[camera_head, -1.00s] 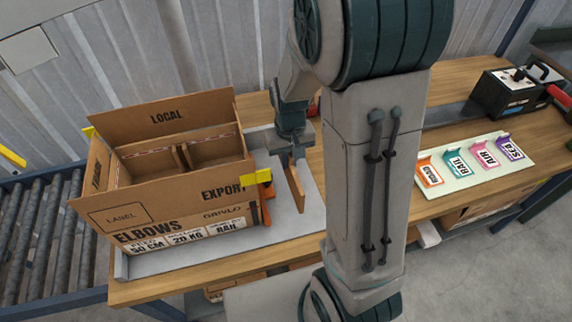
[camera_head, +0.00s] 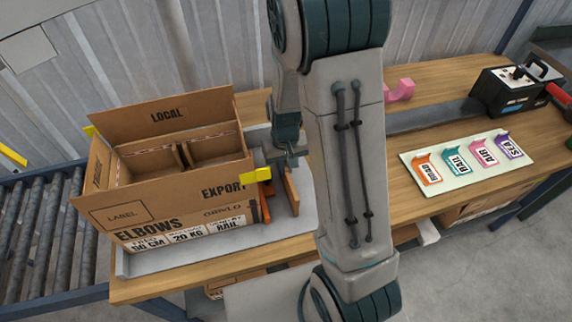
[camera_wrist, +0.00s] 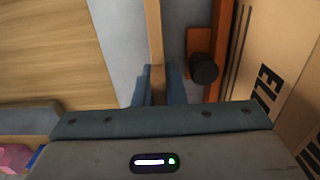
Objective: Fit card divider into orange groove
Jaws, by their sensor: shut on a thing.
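My gripper (camera_wrist: 158,88) is shut on a thin brown card divider (camera_wrist: 154,40). In the head view the divider (camera_head: 291,192) hangs upright below my gripper (camera_head: 289,152), just right of the open carton and apart from it. The carton (camera_head: 150,200) stands on a grey tray, with its flaps up and a card partition (camera_head: 182,156) inside. An orange part with a black knob (camera_wrist: 203,68) lies between divider and carton in the wrist view; it also shows in the head view (camera_head: 267,196). I cannot make out an orange groove.
The grey tray (camera_head: 160,262) sits on a wooden bench. A roller conveyor (camera_head: 35,225) is at left. A board with coloured tags (camera_head: 440,182), a pink object (camera_head: 400,90) and a black device (camera_head: 508,92) are at right.

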